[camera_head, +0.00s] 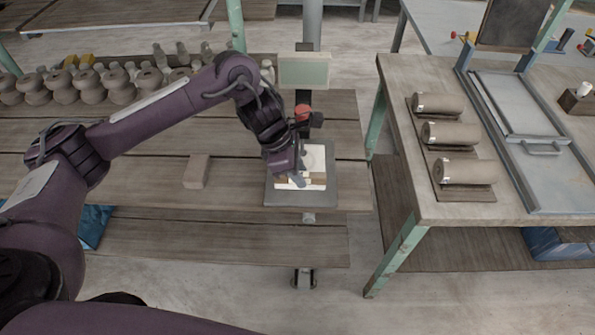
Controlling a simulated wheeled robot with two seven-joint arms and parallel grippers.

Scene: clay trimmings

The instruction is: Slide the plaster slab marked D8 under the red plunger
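A pale slab (316,157) lies on a grey plate (328,199) near the bench's right end. Any D8 marking on it is too small to read. Brown and white pieces show at its near edge. My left gripper (297,182) points down over the slab's left and near part. Its fingertips are small and partly hidden, so I cannot tell if they are open, shut or touching the slab. My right gripper is not in view.
A brown block (199,171) lies on the bench left of the plate. Several clay pots (62,88) stand at the back left. A pale panel (304,70) is on the post. The right table (405,85) holds several clay rolls (465,171), with a gap between it and the bench.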

